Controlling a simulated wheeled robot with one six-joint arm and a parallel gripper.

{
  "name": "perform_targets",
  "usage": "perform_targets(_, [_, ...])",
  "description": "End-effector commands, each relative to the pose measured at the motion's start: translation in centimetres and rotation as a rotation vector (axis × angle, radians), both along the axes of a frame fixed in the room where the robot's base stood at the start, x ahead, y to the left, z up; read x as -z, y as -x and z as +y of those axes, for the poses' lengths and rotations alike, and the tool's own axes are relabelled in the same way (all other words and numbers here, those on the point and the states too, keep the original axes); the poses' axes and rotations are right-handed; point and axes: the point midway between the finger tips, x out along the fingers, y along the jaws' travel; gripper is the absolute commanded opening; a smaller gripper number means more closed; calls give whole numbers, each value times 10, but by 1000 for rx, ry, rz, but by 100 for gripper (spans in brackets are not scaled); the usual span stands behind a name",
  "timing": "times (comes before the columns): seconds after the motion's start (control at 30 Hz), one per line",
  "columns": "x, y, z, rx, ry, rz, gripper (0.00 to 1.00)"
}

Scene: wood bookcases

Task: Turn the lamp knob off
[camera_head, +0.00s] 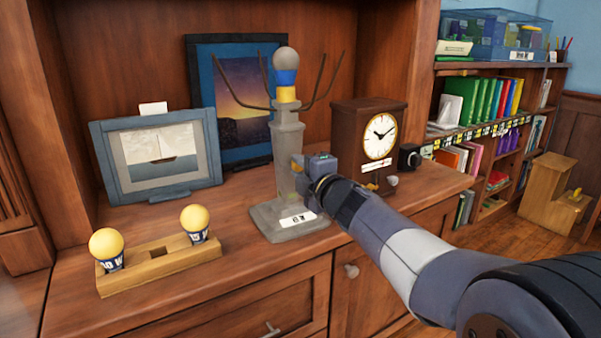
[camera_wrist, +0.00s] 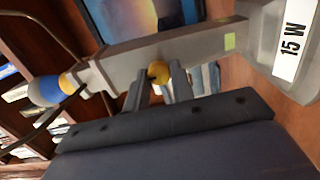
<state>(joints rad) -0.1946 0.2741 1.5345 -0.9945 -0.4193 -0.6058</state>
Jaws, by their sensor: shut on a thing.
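The lamp (camera_head: 287,145) is a grey post on a square base, with thin curved arms. A bulb (camera_head: 286,60) with a grey top and blue and yellow bands sits on it and looks unlit. In the wrist view the lamp (camera_wrist: 180,45) lies sideways, and its base label reads 15 W. The round yellow lamp knob (camera_wrist: 158,71) is on the post's side. My gripper (camera_wrist: 160,83) is shut on the knob, one finger on each side. In the head view my gripper (camera_head: 303,168) touches the post's right side and hides the knob.
A wooden holder (camera_head: 165,262) with two yellow bulbs stands at front left. A framed sailboat picture (camera_head: 108,155) and a sunset picture (camera_head: 205,90) stand behind. A clock (camera_head: 350,125) is close on the right, behind my arm. Clear cabinet top lies in front of the lamp.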

Motion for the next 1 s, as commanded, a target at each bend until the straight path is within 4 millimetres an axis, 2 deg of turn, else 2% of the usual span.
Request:
perform_targets(0.57, [1,0,0,-1,26,-13,0])
perform_targets(0.6, [1,0,0,-1,26,-13,26])
perform_targets(0.8, [1,0,0,-1,24,-14,43])
perform_targets(1.0, [0,0,0,0,24,-14,44])
